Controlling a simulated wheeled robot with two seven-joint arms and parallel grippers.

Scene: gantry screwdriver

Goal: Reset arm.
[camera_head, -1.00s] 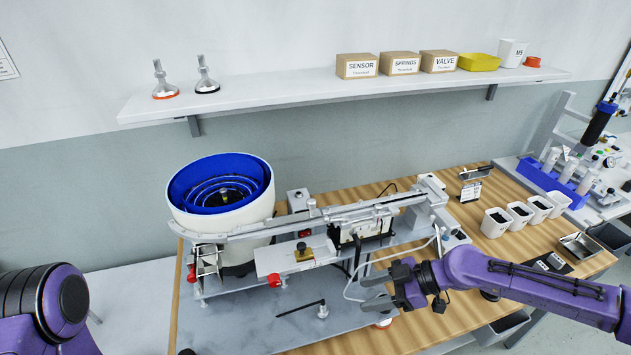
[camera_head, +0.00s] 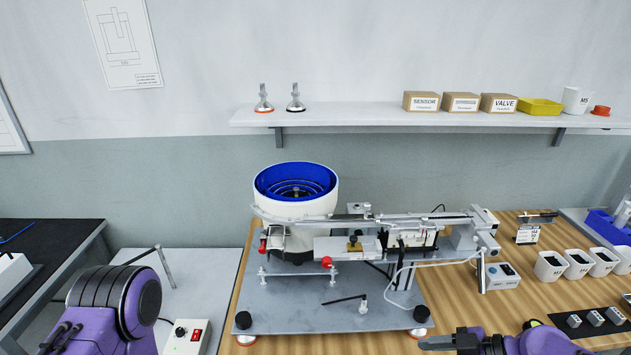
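My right gripper (camera_head: 436,343) shows at the bottom edge of the head view, just in front of the metal base plate's right corner. It is partly cut off by the frame, and I cannot tell whether it is open or shut. I see nothing held in the part that shows. My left arm (camera_head: 115,305) stands at the lower left as a purple and black joint; its gripper is outside the frame. The feeder machine with a blue and white bowl (camera_head: 296,190) stands on the metal base plate (camera_head: 290,305), behind my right gripper.
A black L-shaped hex key (camera_head: 343,300) lies on the plate. White cups (camera_head: 550,265) and a black mat (camera_head: 592,320) with small blocks are at the right. A white control box (camera_head: 187,336) with a red switch sits at the lower left. A wall shelf (camera_head: 370,117) runs above.

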